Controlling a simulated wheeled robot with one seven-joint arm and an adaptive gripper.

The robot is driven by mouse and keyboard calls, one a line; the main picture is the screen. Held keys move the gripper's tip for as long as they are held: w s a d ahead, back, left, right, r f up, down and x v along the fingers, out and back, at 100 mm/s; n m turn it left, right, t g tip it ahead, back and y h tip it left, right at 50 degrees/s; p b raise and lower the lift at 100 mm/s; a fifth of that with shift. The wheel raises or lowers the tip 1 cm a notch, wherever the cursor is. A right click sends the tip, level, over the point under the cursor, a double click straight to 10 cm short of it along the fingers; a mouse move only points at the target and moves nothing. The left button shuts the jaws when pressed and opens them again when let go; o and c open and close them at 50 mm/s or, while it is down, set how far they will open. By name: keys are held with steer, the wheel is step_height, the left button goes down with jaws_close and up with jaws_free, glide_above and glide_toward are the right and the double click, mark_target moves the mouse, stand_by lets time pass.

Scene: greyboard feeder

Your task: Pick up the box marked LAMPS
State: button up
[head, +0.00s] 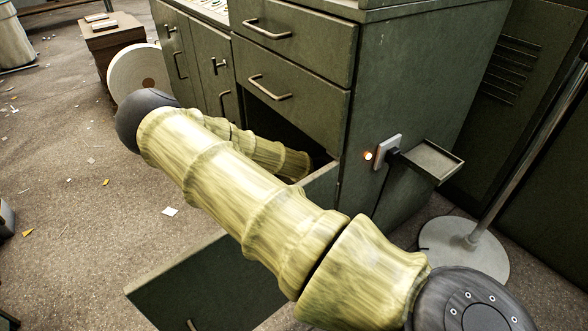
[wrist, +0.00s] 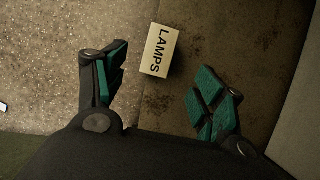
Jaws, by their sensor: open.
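The box marked LAMPS (wrist: 159,50) is small and cream, with black lettering. In the wrist view it lies on a stained brown surface, close to where that surface meets a lighter speckled one. My gripper (wrist: 164,84) is open, with green-padded fingers spread to the left and right. The box is ahead of the fingers, nearer the left one, with nothing between the pads. I cannot tell the height gap. In the head view my arm reaches into the low opening of the green cabinet (head: 410,95) and hides both the gripper and the box.
A green panel (head: 165,285) with a handle stands out from the cabinet's lower front. A pole stand (head: 465,248) is at right. A white reel (head: 125,72) stands behind.

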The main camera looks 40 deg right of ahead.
steer(key=shift+f, duration=0.1)
steer(key=shift+b+x, duration=1.45)
steer(key=shift+x, duration=1.35)
steer(key=shift+b+x, duration=1.85)
steer(key=shift+x, duration=0.65)
steer(key=shift+s, duration=0.2)
steer(key=c, duration=1.2)
